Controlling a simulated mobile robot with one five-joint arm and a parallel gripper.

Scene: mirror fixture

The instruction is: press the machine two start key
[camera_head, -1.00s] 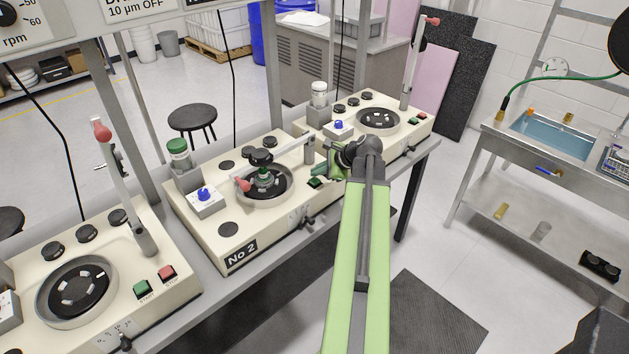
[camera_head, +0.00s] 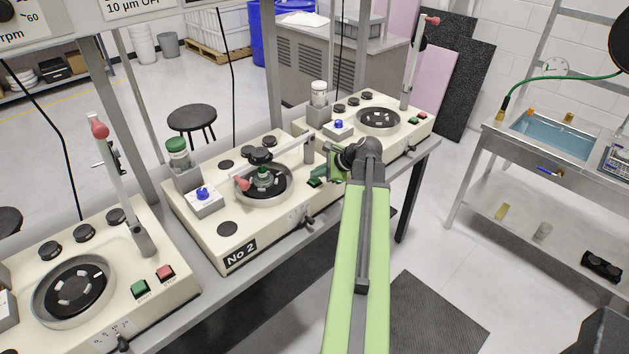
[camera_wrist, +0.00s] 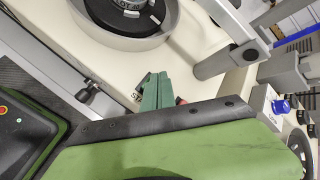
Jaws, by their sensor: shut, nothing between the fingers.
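The No 2 machine (camera_head: 228,229) is a cream console on the middle bench, with a black round plate and a swing arm. Its dark green start key (camera_head: 314,183) is at the front right corner of its top. My gripper (camera_head: 319,173) is shut and empty, with dark green fingertips just above and right of that key. In the wrist view, the fingertips (camera_wrist: 154,92) stand over the key area, beside partly covered label letters (camera_wrist: 135,97). A bit of red key (camera_wrist: 181,100) shows behind them. The start key is hidden there, so I cannot tell whether they touch it.
The swing arm (camera_head: 275,166) of the No 2 machine reaches over its plate, left of my gripper. Another machine (camera_head: 80,285) stands at the front left, with green and red keys. A third (camera_head: 378,120) stands behind. A sink bench (camera_head: 545,150) is at right.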

